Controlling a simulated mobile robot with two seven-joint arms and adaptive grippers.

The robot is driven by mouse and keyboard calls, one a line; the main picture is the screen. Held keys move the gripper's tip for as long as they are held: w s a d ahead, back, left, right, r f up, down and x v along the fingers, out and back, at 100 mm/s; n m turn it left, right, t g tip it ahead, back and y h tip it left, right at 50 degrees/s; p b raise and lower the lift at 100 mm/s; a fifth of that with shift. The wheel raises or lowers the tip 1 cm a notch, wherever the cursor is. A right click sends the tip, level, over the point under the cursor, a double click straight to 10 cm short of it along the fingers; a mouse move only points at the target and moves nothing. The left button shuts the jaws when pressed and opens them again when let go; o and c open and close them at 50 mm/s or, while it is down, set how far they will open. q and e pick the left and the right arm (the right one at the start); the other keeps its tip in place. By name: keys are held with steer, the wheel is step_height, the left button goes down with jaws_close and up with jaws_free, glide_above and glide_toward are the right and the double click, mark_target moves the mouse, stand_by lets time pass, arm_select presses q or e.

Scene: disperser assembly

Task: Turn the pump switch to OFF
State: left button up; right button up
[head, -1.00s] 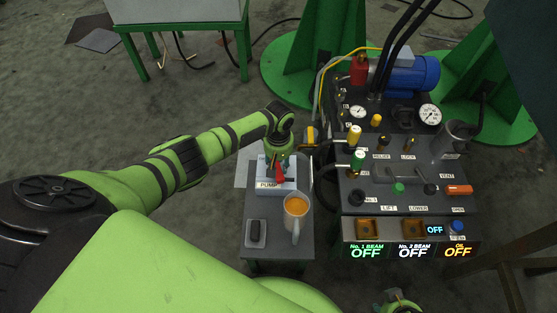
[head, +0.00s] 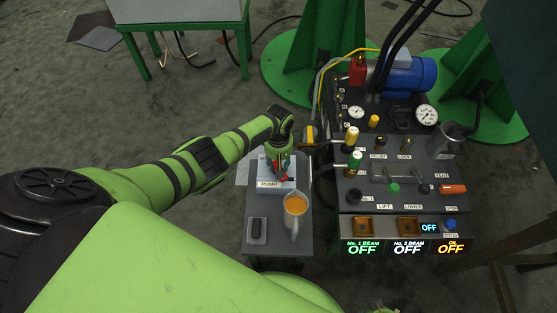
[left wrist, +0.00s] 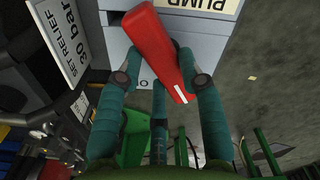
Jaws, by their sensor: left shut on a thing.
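The pump switch box (head: 285,186) is a pale blue-grey box with a PUMP label, standing on the small side table. Its red handle (left wrist: 162,52) slants between the fingers of my left gripper (left wrist: 162,82) in the left wrist view. My left gripper (head: 277,168) comes down over the box in the head view and is shut on the red handle. The gripper hides part of the handle and box there. No ON or OFF mark on the switch is readable. My right gripper does not show.
An orange-filled mug (head: 295,208) stands just in front of the box, and a small dark device (head: 257,231) lies on the side table (head: 268,254). The hydraulic console (head: 400,200) stands close on the right. Its displays (head: 362,248) read OFF.

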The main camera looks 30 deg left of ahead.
arm_select(q)
steer(key=n+p, duration=0.1)
steer(key=n, duration=0.3)
steer(key=shift+s+a, duration=0.1)
steer(key=n+p, duration=0.1)
steer(key=n, duration=0.3)
steer(key=shift+a+f+n, duration=0.1)
steer(key=shift+a+n, duration=0.05)
steer(key=shift+n, duration=1.45)
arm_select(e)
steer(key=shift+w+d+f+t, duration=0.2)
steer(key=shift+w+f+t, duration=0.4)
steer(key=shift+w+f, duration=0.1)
arm_select(q)
steer(key=shift+a, duration=0.1)
steer(key=shift+n, duration=0.3)
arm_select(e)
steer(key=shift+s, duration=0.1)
